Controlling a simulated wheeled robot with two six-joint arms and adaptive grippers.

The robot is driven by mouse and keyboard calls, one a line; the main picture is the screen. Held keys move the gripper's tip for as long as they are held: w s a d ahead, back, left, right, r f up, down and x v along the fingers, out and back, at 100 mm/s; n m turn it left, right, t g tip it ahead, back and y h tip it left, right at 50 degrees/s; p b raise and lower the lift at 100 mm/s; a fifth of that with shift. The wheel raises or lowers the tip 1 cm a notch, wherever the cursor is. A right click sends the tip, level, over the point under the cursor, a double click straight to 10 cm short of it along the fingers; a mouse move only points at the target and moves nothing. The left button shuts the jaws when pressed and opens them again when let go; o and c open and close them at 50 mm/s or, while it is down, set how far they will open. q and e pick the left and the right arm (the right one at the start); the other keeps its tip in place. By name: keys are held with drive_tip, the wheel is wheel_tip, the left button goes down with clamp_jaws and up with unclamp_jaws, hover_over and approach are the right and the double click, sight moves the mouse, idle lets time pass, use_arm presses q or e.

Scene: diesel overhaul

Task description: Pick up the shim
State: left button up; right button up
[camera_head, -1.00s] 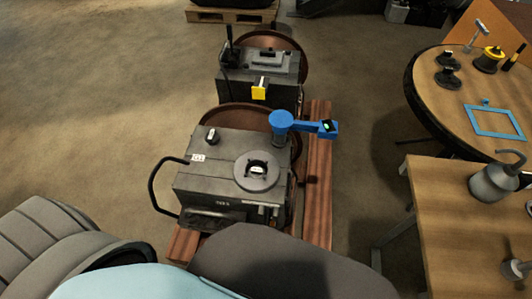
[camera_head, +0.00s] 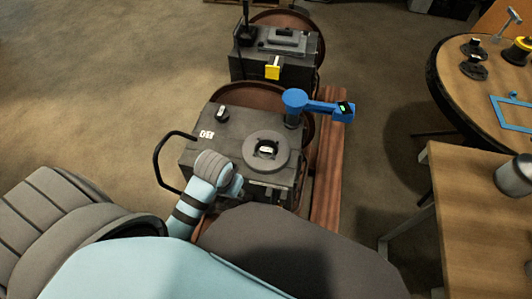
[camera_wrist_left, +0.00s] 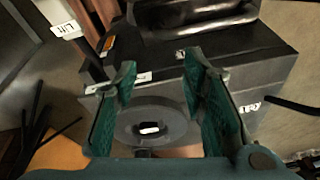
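A round grey disc (camera_head: 266,151), the likely shim, lies flat on the top of the near dark engine block (camera_head: 215,150). A dark recess with a small white piece shows in its centre. The disc also shows in the left wrist view (camera_wrist_left: 152,126), between the green-padded fingers. My left gripper (camera_wrist_left: 158,68) is open and empty, with its fingers spread apart. The disc appears beyond them, and I cannot tell the exact gap. In the head view my left wrist is over the block's front edge, left of the disc, and the fingers are not clearly visible. My right gripper is not in view.
A blue tool (camera_head: 318,105) with a small green display stands at the block's right rear. A black handle (camera_head: 165,158) sticks out on the left. A second engine (camera_head: 272,58) stands behind. A wooden table (camera_head: 475,205) is at right.

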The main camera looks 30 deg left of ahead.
use_arm(q)
drive_tip(key=w+r+n+g, duration=0.1)
drive_tip(key=w+r, duration=0.1)
drive_tip(key=w, duration=0.9)
drive_tip(key=n+g+h, duration=0.1)
drive_tip(key=n+g, duration=0.1)
approach(266, 149)
drive_tip(key=shift+m, duration=0.3)
drive_tip(key=f+b, duration=0.2)
drive_tip(key=f, duration=0.1)
drive_tip(key=f+b, duration=0.2)
drive_tip(key=f, duration=0.1)
drive_tip(key=f+b, duration=0.3)
drive_tip(key=shift+s, duration=0.25)
drive_tip(key=shift+r, duration=0.1)
drive_tip(key=c, duration=0.8)
wheel_tip(266, 149, up, 20)
drive_tip(key=p, duration=1)
